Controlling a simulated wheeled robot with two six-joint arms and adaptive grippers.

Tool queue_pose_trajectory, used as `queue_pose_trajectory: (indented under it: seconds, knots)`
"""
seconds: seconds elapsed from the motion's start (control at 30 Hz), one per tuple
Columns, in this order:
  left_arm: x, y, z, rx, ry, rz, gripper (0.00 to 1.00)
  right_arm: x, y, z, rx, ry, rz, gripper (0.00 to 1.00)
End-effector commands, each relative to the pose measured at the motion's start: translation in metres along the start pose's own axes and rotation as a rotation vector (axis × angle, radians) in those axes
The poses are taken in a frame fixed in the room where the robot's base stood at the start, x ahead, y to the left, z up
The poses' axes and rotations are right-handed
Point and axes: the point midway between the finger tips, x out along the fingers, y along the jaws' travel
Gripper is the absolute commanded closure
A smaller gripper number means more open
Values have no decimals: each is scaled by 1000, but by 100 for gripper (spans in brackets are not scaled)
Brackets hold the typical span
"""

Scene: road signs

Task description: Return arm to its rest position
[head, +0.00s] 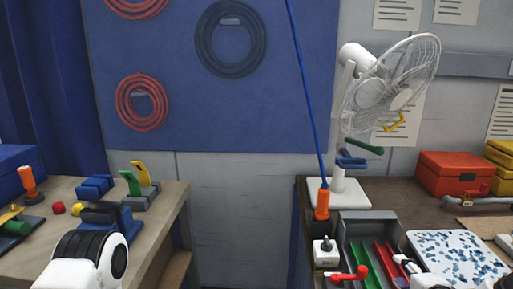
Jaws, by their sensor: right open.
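Most of the right arm is out of the picture. A white and black rounded part of my left arm (88,262) shows at the bottom left, in front of the left bench. The left gripper itself is not visible.
A white fan (392,90) stands on the right bench beside an orange-handled blue rod (321,203). Red (454,173) and yellow boxes stand at the back right. The left bench (166,213) holds several coloured tools. A gap separates the benches.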

Motion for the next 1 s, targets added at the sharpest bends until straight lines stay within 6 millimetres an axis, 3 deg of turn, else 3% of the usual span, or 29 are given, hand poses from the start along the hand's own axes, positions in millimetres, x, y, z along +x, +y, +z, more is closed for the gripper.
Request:
queue_pose_trajectory:
  seconds: [0.27, 0.37, 0.5, 0.7, 0.77, 1.0]
  knots:
    - [0, 0, 0, 0, -1, 0, 42, 11, 114, 17, -96, -31, 251, 59]
    - [0, 0, 0, 0, -1, 0, 42, 6, 174, 26, -180, -66, 388, 59]
    - [0, 0, 0, 0, -1, 0, 42, -23, 275, 41, -395, -181, 629, 59]
    - [0, 0, 0, 0, -1, 0, 42, -95, 391, 58, -828, -517, 916, 59]
    - [-1, 0, 0, 0, -1, 0, 42, -110, 406, 61, -983, -649, 943, 59]
    - [0, 0, 0, 0, -1, 0, 42, -125, 413, 61, -1317, -938, 901, 59]
